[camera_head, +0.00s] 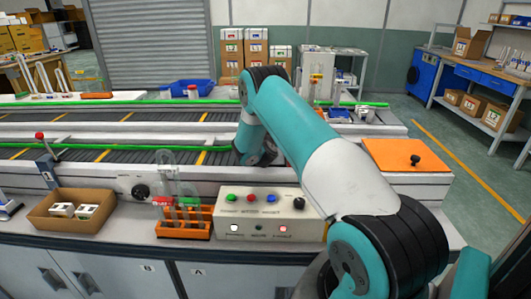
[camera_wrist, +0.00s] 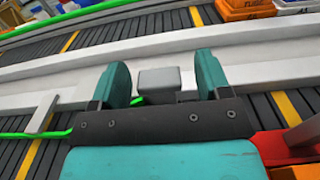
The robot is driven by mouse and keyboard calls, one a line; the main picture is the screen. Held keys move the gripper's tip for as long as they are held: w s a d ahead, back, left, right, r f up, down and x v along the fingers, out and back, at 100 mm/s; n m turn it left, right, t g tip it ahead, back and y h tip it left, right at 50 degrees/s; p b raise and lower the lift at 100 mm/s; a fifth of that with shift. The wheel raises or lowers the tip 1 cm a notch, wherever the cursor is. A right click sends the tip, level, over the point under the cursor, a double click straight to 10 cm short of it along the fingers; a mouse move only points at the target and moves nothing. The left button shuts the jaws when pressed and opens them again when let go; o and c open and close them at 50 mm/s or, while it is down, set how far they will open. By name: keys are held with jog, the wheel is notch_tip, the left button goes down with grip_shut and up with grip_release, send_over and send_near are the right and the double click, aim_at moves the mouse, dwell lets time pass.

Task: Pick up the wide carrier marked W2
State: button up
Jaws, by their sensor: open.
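I cannot make out a W2 mark in either view, so I cannot tell which thing is the wide carrier. Small white pieces (camera_head: 75,210) sit in an open cardboard box on the front bench at the left; their marks are too small to read. My gripper (camera_wrist: 162,78) is open and empty in the wrist view, with its two teal fingers apart over the conveyor edge. A small grey block (camera_wrist: 158,80) shows between and beyond the fingers; I cannot tell its distance from them. In the head view my arm hides most of the gripper.
An orange rack (camera_head: 184,230) with clear tubes stands beside a control box (camera_head: 270,217) with buttons. Two conveyors with green rails run across. An orange plate (camera_head: 407,156) with a black knob lies at the right. A blue bin (camera_head: 192,88) stands behind the conveyors.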

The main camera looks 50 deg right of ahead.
jog(key=shift+w+d, duration=0.15)
grip_shut()
jog(key=shift+r, duration=0.1)
dwell(0.3)
